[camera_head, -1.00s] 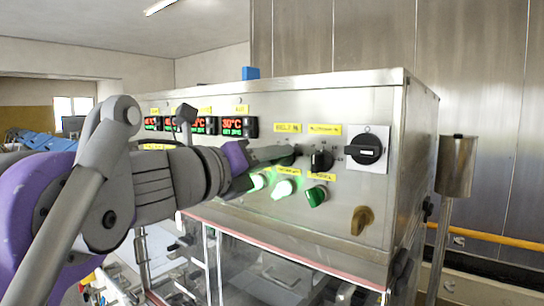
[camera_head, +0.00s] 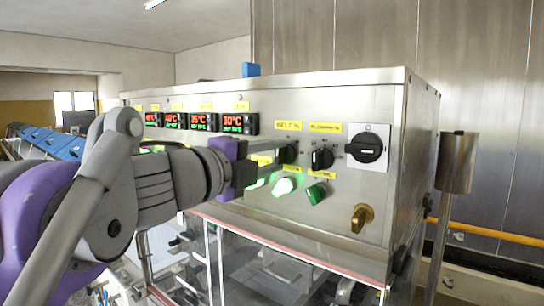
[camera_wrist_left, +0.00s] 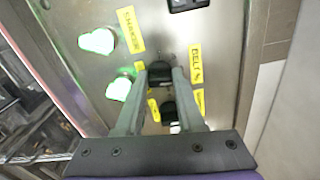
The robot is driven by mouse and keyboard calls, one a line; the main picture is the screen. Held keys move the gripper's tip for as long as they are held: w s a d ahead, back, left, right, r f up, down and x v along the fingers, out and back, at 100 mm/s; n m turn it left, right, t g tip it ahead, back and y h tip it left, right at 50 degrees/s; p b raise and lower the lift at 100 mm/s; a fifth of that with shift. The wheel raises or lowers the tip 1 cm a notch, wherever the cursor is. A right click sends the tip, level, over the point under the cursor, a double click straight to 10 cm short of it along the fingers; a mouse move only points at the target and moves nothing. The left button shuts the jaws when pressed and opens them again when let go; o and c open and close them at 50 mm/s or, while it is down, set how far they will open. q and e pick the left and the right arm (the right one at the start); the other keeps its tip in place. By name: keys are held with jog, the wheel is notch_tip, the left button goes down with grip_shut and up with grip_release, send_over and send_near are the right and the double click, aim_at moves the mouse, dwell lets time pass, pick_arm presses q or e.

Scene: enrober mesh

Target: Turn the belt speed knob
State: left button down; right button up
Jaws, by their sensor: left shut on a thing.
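The belt speed knob (camera_head: 287,154) is a black rotary knob under the yellow BELT % label (camera_head: 288,126) on the steel control panel. My left gripper (camera_head: 273,159) reaches it from the left and is shut on it. In the left wrist view the knob (camera_wrist_left: 160,72) sits between the two grey fingertips, beside the BELT label (camera_wrist_left: 196,66). The gripper covers part of the knob in the head view, and its pointer cannot be made out. My right gripper is not in view.
A second black knob (camera_head: 322,159) is close to the right, with a large black switch (camera_head: 367,148) beyond it. Lit green buttons (camera_head: 284,186), a green selector (camera_head: 316,194) and a brass-coloured knob (camera_head: 361,218) are lower. Red displays (camera_head: 238,124) line the panel's left.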

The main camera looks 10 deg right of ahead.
pick_arm(q)
jog(key=shift+n, duration=0.6)
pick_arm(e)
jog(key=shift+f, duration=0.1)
pick_arm(q)
jog(key=c, duration=0.5)
grip_release()
jog(key=shift+a, duration=0.1)
jog(key=b+v, duration=0.1)
jog(key=v, duration=0.9)
jog(key=shift+s+a+b, duration=0.25)
jog(key=shift+b, duration=0.05)
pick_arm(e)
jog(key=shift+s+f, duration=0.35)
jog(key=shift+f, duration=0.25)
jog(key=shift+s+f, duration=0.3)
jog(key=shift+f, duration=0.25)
